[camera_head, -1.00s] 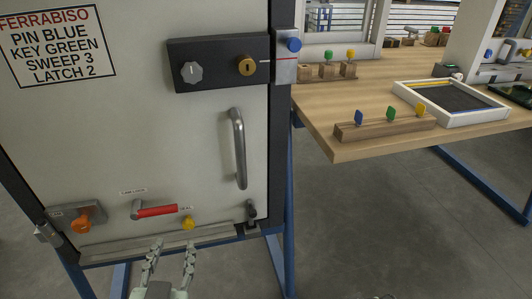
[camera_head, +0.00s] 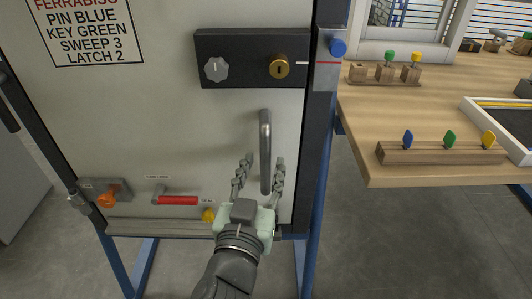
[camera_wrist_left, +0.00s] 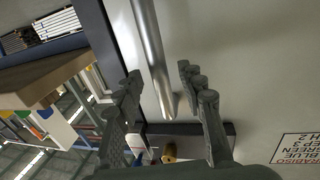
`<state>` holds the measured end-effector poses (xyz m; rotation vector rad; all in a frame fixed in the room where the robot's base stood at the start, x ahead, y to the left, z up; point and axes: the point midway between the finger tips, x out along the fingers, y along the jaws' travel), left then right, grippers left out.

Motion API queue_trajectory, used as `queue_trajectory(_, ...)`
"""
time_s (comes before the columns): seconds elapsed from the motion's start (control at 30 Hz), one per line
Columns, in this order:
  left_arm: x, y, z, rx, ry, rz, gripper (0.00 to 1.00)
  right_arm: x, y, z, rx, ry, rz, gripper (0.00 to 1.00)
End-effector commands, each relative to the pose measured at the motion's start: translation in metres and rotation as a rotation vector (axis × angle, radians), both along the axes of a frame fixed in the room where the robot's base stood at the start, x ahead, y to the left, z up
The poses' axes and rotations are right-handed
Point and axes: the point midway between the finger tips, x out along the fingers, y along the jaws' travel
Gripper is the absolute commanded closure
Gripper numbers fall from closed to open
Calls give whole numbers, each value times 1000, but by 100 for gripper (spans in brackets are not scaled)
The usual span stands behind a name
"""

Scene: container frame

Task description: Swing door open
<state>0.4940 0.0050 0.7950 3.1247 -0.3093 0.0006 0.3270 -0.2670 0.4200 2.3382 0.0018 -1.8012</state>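The pale door (camera_head: 150,110) fills the left of the head view and looks closed against its dark frame. Its grey vertical bar handle (camera_head: 265,130) is at the door's right side; it also shows in the wrist view (camera_wrist_left: 150,45). My left gripper (camera_head: 261,168) is open, with its fingers on either side of the handle's lower part. In the wrist view the handle lies between the spread fingers (camera_wrist_left: 168,90), with gaps visible, and they are not closed on it. My right gripper is not in view.
The door carries a black lock plate (camera_head: 247,58) with a grey knob and brass key cylinder, a red lever (camera_head: 178,200), an orange knob (camera_head: 108,198) and a yellow knob (camera_head: 208,215). A blue pin (camera_head: 338,47) sits on the frame. A wooden table (camera_head: 400,110) stands close right.

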Motion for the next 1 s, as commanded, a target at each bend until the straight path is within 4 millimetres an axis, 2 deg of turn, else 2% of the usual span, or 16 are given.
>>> queue_trajectory(0.1,16,-3,1,2,-1,-1,61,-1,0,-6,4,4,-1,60)
queue_trajectory(0.2,23,-5,1,1,0,0,61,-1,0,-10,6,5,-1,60)
queue_trajectory(0.53,27,-5,-1,0,1,0,62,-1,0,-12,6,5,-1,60)
queue_trajectory(0.83,26,-5,0,0,1,0,99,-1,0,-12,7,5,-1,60)
queue_trajectory(1.0,26,-5,0,0,1,0,100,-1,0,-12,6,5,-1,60)
